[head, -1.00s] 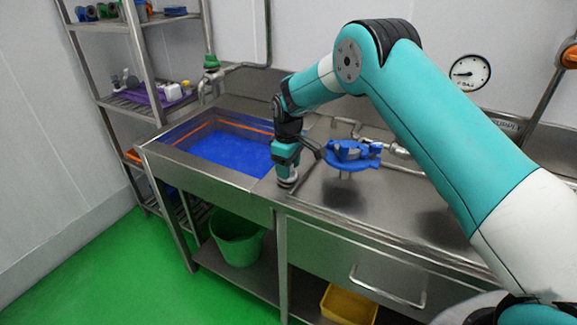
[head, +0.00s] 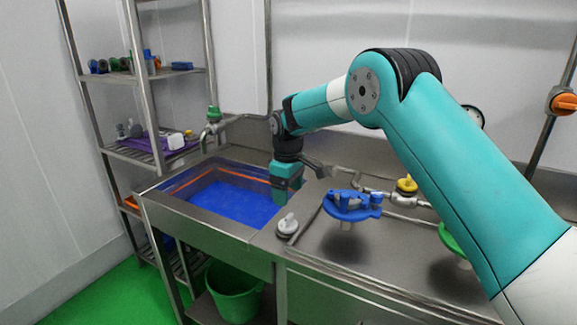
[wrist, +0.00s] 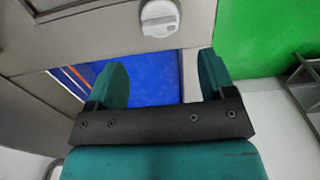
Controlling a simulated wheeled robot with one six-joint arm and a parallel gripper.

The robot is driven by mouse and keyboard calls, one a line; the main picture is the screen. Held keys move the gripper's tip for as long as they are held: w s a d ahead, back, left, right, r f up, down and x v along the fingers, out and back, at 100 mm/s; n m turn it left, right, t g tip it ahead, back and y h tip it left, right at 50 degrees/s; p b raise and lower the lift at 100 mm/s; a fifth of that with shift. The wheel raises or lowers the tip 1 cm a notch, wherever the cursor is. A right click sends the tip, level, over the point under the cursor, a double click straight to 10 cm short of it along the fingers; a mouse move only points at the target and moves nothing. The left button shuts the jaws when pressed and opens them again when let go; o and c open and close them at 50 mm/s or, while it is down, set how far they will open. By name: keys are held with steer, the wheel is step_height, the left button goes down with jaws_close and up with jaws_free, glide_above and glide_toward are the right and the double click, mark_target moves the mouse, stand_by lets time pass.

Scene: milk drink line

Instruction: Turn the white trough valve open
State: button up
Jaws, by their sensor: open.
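The white trough valve (head: 287,224) is a small round knob with a raised bar handle, set on the steel top by the trough's right end. It also shows at the top of the wrist view (wrist: 160,18), with the bar lying roughly crosswise there. The trough (head: 172,191) is a steel basin with blue liquid or lining and an orange line along its walls. My gripper (wrist: 160,85) is open and empty, its two teal fingers apart over the blue. In the head view my gripper (head: 285,196) is behind the white valve, apart from it; its fingertips are hard to make out there.
A blue valve assembly (head: 350,204) stands right of the white valve, with a yellow knob (head: 407,185) and a green piece (head: 449,237) further right, partly behind my arm. Pipes run along the back wall. A shelf rack (head: 140,75) stands at the left.

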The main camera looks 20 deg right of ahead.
step_height(320, 180, up, 9)
stand_by(0.4)
